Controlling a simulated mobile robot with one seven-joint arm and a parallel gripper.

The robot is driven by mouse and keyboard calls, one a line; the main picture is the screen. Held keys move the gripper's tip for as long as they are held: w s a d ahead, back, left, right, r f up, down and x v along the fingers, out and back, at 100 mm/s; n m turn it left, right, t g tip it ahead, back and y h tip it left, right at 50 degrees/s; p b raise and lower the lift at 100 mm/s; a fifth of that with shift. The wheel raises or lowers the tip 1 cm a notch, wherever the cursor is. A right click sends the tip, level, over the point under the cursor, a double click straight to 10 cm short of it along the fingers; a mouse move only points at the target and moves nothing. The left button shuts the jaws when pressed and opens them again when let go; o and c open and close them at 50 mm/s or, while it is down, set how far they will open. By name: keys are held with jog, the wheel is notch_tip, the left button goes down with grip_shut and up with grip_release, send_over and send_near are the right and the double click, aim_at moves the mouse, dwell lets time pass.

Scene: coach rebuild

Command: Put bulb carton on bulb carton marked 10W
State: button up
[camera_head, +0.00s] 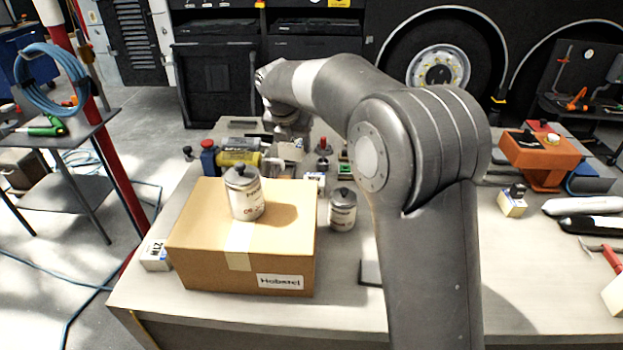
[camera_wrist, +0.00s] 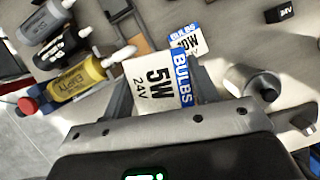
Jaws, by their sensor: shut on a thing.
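My gripper (camera_wrist: 162,82) is shut on a white and blue bulb carton (camera_wrist: 158,88) whose label reads 5W 24V, shown large in the wrist view. Just beyond it lies another white and blue bulb carton (camera_wrist: 186,43); its label seems to read 10W, partly covered by the held carton. The two look close together, but I cannot tell whether they touch. In the head view my gripper (camera_head: 290,145) is over the far part of the table, and the held carton is mostly hidden there.
A cardboard box (camera_head: 205,260) with a can (camera_head: 244,192) on it stands at the near left. Another can (camera_head: 343,209) stands beside it. Bottles (camera_wrist: 75,80) lie left of my gripper. A carton marked 21W (camera_head: 155,255) sits left of the box; another carton (camera_head: 513,202) sits right.

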jog(key=s+d+r+m, duration=0.1)
jog(key=d+r+m, duration=0.1)
jog(key=d, duration=1.4)
send_over(317, 176)
jog(key=s, duration=0.2)
jog(key=shift+h, duration=0.4)
jog(key=f, duration=0.7)
jog(key=shift+w+a, duration=0.25)
jog(key=shift+a+f, duration=0.15)
jog(key=shift+f, duration=1.85)
jog(key=shift+f, duration=0.15)
jog(key=o, duration=1)
jog(key=v, duration=1.2)
jog(key=shift+r, duration=0.2)
